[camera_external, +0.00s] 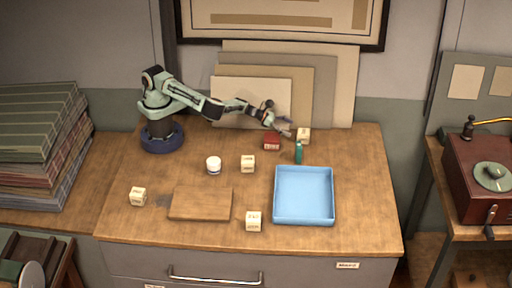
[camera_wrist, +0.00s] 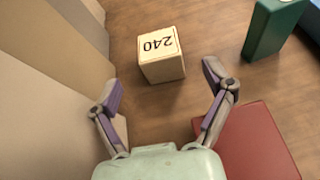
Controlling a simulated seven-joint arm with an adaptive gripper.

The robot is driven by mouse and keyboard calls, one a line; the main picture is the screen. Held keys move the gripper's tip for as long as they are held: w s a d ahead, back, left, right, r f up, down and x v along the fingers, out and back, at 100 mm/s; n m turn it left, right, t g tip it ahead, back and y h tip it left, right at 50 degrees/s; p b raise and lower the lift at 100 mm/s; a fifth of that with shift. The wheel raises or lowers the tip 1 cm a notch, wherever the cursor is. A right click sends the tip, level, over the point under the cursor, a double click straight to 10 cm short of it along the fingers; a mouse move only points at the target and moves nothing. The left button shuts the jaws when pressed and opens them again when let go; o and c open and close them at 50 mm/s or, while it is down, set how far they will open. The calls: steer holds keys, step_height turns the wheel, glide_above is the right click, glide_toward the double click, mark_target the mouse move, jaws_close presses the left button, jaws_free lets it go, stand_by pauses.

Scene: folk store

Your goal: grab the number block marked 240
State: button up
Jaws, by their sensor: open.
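The cream block marked 240 (camera_wrist: 161,54) stands on the wooden table, its number upside down in the wrist view. In the external view a cream block (camera_external: 304,135) at the back right, near the leaning boards, appears to be the same one. My gripper (camera_wrist: 162,85) is open and empty, its two fingers spread to either side in front of the block. The block lies just beyond the fingertips and is not between them. In the external view my gripper (camera_external: 287,127) is close to the block's left side, above the table.
A red block (camera_external: 272,141) sits under my gripper, and a green object (camera_external: 298,152) stands near the block. Boards (camera_external: 342,85) lean behind. A blue tray (camera_external: 304,220), white jar (camera_external: 214,165), wooden board (camera_external: 201,203) and other cream blocks (camera_external: 248,164) lie forward.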

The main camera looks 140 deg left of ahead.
mark_target(302, 134)
steer(key=x, duration=0.6)
steer(key=shift+w+a, duration=0.1)
steer(key=c, duration=1.2)
